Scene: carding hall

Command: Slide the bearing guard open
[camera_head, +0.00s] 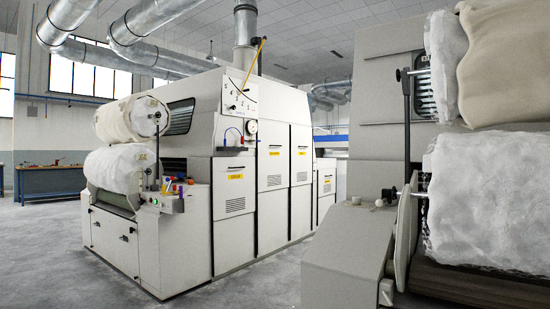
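I cannot tell for certain which part is the bearing guard. A cream carding machine (232,205) stands left of the middle, with closed panels along its side and two fibre rolls at its front end. The upper roll (120,122) is cream and the lower roll (118,166) is white. A round gauge (252,127) sits on its side near the corner. A second machine (372,90) stands close on the right, with a sloped grey housing (345,245) at its foot and a large white fibre roll (485,195). Neither of my grippers is in view.
Small coloured items, one orange (169,184), sit on the first machine's front ledge. Grey floor (50,265) is free at the left and between the machines. Silver ducts (120,55) run overhead.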

